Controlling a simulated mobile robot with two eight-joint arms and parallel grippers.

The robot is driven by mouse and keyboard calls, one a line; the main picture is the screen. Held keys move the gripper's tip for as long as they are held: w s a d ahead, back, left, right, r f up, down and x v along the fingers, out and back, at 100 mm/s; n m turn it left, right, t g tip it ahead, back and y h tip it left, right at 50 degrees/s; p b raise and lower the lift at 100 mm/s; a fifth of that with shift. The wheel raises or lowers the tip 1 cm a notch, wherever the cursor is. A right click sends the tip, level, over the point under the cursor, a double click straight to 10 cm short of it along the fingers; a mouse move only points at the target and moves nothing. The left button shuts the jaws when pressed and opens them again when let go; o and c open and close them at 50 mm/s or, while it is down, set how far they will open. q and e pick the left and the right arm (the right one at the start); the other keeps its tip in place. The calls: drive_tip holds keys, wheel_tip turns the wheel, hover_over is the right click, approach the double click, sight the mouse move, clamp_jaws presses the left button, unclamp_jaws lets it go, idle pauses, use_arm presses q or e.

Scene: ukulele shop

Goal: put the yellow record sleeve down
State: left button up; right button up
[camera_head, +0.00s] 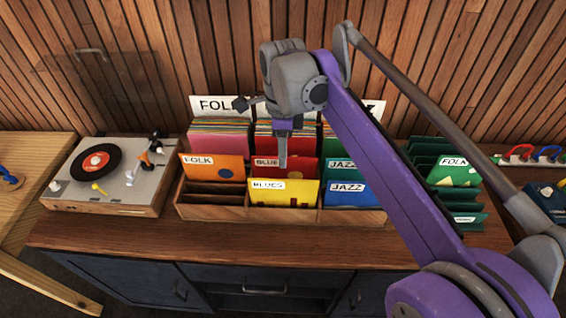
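The yellow record sleeve (284,192), labelled BLUES, stands in the front middle compartment of the wooden record crate (212,213), leaning slightly back. My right gripper (283,166) is above it, with a grey finger pointing down in front of a red BLUES sleeve (303,168). In the picture a small gap shows between the fingertip and the yellow sleeve's top edge. I cannot tell whether this gripper is open or shut. My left gripper is not in view.
Orange FOLK (213,171) and blue JAZZ (346,194) sleeves stand in the neighbouring compartments. A turntable (112,195) with small figures is to the left. A green rack (467,221) with a FOLK sleeve is to the right. The wooden counter's front strip (200,240) is clear.

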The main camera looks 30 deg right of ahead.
drive_tip(key=s+a+f+n+t, duration=0.2)
drive_tip(key=s+f+n, duration=0.6)
drive_tip(key=n, duration=0.4)
drive_tip(key=s+a+f+n+t, duration=0.3)
drive_tip(key=s+a+f+n, duration=0.1)
drive_tip(key=s+f+n, duration=0.4)
wheel_tip(320, 180, down, 2)
drive_tip(key=n, duration=0.4)
drive_tip(key=shift+a+f, duration=0.15)
drive_tip(key=shift+a, duration=0.25)
drive_tip(key=shift+w+r+p, duration=0.2)
drive_tip(key=shift+r+p, duration=0.3)
drive_tip(key=shift+r, duration=0.2)
